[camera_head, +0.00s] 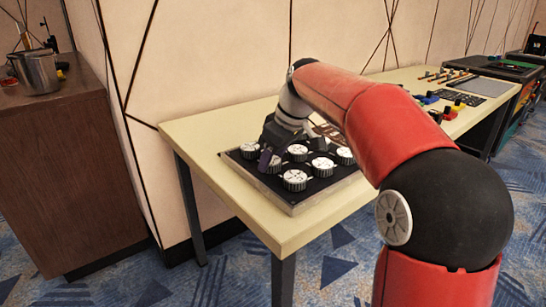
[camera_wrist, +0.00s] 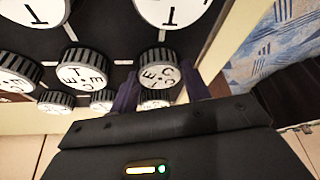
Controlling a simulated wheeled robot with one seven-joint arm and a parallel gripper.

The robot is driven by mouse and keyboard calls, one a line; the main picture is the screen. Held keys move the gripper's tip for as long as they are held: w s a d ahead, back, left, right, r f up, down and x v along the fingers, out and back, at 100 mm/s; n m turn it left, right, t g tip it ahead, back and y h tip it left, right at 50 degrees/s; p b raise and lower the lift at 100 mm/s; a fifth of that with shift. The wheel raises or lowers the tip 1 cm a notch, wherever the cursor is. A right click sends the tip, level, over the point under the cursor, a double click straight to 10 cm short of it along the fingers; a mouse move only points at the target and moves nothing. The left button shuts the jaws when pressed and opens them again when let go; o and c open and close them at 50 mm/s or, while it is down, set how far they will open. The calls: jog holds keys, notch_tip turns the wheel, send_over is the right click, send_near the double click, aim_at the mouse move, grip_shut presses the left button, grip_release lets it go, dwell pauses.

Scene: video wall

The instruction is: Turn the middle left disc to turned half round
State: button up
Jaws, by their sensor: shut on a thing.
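A dark panel (camera_head: 322,187) on the table carries rows of round white-topped discs with ribbed dark sides. My gripper (camera_head: 271,158) is down at the left edge column of the panel, its fingers either side of the middle disc (camera_head: 274,167) there. In the wrist view the two dark fingers (camera_wrist: 160,90) are shut on this disc (camera_wrist: 158,72), whose white top shows black letters and marks. The arm and gripper hide part of the panel in the head view. A nearer disc of the same column (camera_head: 295,179) stands free.
Neighbouring discs (camera_head: 322,167) stand close to my gripper. The pale table (camera_head: 215,130) has bare room left of the panel. Further along lie coloured blocks (camera_head: 428,98) and other boards. A brown cabinet (camera_head: 65,180) with a metal pot (camera_head: 37,73) stands at the left.

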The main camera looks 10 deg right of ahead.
jog(key=m, duration=0.2)
jog(key=m+t+h, duration=0.1)
jog(key=m, duration=0.1)
jog(key=m+h+p, duration=0.1)
jog(key=m, duration=0.1)
jog(key=shift+s+a+r, duration=0.1)
jog(key=shift+a, duration=0.15)
jog(key=m+h+p, duration=0.1)
jog(key=m+h, duration=0.1)
jog(key=m, duration=0.4)
jog(key=shift+a+p, duration=0.1)
jog(key=shift+p, duration=0.2)
jog(key=shift+m, duration=0.3)
jog(key=o, duration=1)
jog(key=v, duration=0.7)
jog(key=shift+s+r, duration=0.2)
